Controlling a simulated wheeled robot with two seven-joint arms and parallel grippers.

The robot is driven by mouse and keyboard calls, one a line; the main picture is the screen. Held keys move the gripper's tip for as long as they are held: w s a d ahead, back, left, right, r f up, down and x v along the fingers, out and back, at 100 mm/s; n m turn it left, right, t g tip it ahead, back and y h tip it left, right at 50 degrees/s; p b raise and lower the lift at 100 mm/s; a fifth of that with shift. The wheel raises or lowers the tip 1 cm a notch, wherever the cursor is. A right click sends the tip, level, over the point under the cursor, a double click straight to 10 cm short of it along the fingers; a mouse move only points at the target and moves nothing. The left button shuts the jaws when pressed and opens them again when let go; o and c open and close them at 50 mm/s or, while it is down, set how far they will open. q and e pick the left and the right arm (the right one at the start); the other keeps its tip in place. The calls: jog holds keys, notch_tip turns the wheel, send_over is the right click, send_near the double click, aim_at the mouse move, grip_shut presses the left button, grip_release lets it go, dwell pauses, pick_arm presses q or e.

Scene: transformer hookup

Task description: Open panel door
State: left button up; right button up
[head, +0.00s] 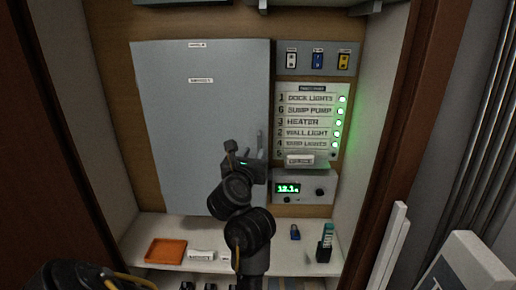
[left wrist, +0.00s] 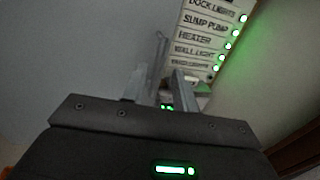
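The grey panel door (head: 200,120) covers the left part of the wooden back board and looks shut. A slim upright grey piece, apparently its handle (left wrist: 159,55), stands against the door near its right edge. My left gripper (head: 245,150) is in front of the door's lower right part. In the left wrist view its two fingers (left wrist: 160,88) are apart, with the handle just beyond the gap. I cannot tell whether they touch it. My left arm hides the door's lower right corner. My right gripper is not in view.
Right of the door are a labelled breaker panel (head: 309,113) with green lights, a switch strip (head: 316,59) and a meter box (head: 304,188). The shelf below holds an orange tray (head: 166,251), a blue padlock (head: 295,233) and a small holder (head: 325,247). Cabinet walls flank both sides.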

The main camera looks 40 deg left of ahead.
aim_at(259, 144)
pick_arm(q)
jog(key=shift+b+x, duration=1.8)
jog(key=shift+x, duration=1.85)
jog(key=shift+c, duration=0.4)
grip_shut()
jog(key=shift+s, duration=0.1)
